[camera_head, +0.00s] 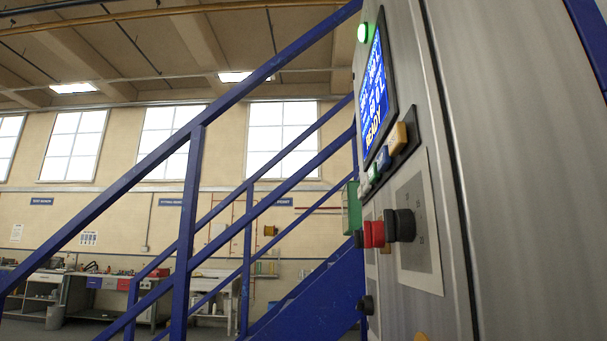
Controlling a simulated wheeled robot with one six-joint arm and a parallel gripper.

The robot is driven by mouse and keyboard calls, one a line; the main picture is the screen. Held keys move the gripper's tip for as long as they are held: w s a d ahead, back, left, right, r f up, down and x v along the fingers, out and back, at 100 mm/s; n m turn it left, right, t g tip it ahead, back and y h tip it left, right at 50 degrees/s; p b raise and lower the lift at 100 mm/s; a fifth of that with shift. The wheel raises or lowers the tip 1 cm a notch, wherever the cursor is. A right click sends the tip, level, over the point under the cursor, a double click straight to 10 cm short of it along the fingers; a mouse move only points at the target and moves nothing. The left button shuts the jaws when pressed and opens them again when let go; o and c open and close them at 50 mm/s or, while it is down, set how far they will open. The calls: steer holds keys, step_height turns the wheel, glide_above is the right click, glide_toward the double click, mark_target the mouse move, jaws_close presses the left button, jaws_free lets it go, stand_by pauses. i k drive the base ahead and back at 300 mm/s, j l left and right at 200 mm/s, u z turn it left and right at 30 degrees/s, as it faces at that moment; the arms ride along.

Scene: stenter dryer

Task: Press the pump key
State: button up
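A steel control cabinet (410,60) fills the right side of the head view, seen at a steep angle. Its blue screen (376,88) shows text ending in "READY". Below the screen is a slanted row of keys: a yellow-orange key (398,136), a blue key (383,157), a green key (374,172) and a pale key (365,187). Their labels are too small to read, so I cannot tell which is the pump key. My gripper is not in view.
A black knob (402,225) and a red button (374,235) stick out below the keys. A green lamp (363,32) glows above the screen. Blue stair railings (188,230) stand left of the cabinet. Workbenches (110,285) line the far wall.

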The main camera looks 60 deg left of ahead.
mark_target(384, 161)
steer(key=u, duration=1.8)
